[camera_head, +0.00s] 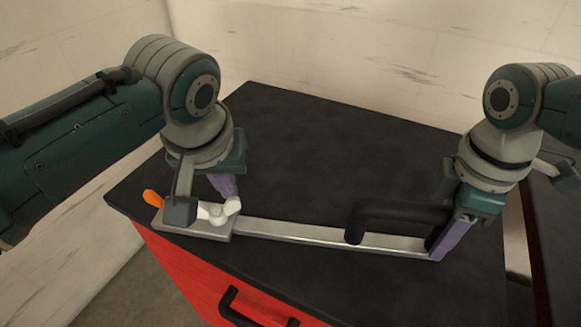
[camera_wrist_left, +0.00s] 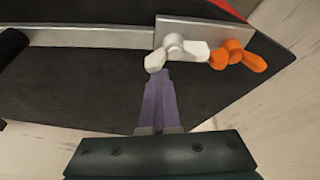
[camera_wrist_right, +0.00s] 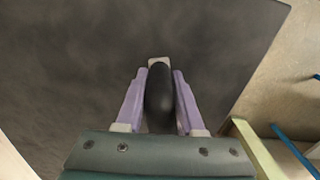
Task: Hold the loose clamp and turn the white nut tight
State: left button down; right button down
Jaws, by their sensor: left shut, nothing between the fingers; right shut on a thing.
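The white wing nut (camera_head: 218,211) sits on the metal plate at the left end of a long metal bar (camera_head: 300,232). An orange wing nut (camera_head: 153,198) sits on the same plate, further left; it also shows in the left wrist view (camera_wrist_left: 238,56). My left gripper (camera_wrist_left: 160,82) is shut and empty, its fingertips right beside the white nut (camera_wrist_left: 178,50). The clamp has a black handle (camera_head: 400,212) at the bar's right end. My right gripper (camera_wrist_right: 157,88) is shut on this black handle (camera_wrist_right: 159,92), with one finger on each side.
The bar lies along the front of a dark tabletop (camera_head: 310,150) over a red cabinet (camera_head: 185,275) with a black drawer handle (camera_head: 245,308). The tabletop behind the bar is clear. Pale walls stand behind.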

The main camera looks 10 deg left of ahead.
pick_arm(q)
jog(key=shift+s+d+m, duration=0.2)
jog(key=shift+s+m, duration=0.1)
jog(key=shift+m, duration=0.1)
dwell(1.7)
jog(key=shift+w, duration=0.1)
dwell(1.0)
